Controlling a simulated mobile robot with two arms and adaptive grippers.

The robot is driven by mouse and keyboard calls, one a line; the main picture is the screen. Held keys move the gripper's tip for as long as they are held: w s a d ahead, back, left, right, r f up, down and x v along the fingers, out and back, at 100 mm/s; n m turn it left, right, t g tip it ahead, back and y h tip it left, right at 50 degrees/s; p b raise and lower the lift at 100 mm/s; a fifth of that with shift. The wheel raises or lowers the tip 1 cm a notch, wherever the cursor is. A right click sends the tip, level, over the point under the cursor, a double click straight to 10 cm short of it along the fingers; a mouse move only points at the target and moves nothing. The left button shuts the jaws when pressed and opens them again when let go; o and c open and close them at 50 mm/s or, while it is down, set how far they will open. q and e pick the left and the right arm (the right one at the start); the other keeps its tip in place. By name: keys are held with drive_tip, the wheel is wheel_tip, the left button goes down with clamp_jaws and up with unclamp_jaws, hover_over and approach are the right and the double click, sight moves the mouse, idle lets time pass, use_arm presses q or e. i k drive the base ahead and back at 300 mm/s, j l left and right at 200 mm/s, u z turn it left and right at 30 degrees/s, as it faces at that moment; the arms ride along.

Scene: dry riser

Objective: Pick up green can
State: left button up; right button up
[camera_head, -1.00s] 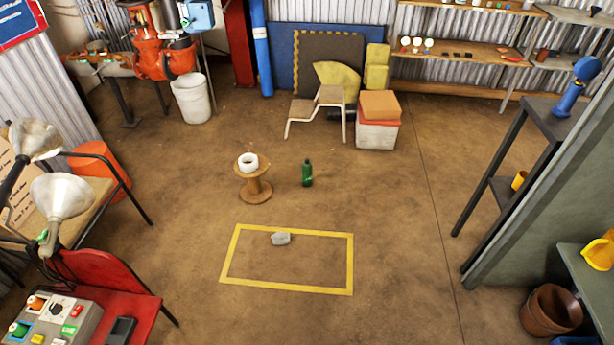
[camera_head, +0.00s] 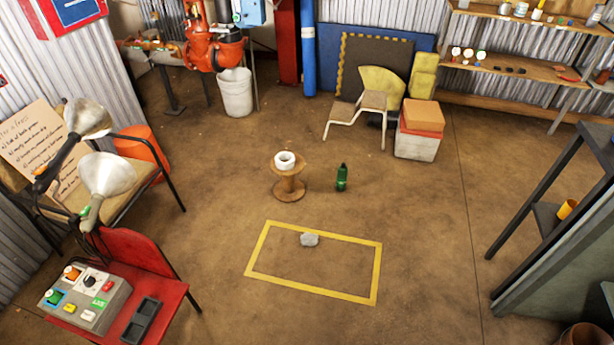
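A green object (camera_head: 342,177) stands upright on the brown floor near the middle of the view. It has a narrow neck and looks more like a bottle than a can. It stands just right of a wooden spool (camera_head: 289,182) and is apart from it. Neither of my grippers is in view.
A white roll (camera_head: 285,160) sits on the spool. A yellow floor rectangle (camera_head: 312,288) with a grey rock (camera_head: 309,239) inside lies nearer. A red chair (camera_head: 150,275) with a control box (camera_head: 85,297) is at front left. A dark shelf stand (camera_head: 550,205) is at right. Floor between is open.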

sight(343, 171)
drive_tip(key=i+l+u, duration=0.75)
drive_tip(key=l, duration=0.25)
drive_tip(key=i+l+u, duration=0.1)
drive_tip(key=l+u, duration=0.15)
drive_tip(key=l, duration=0.15)
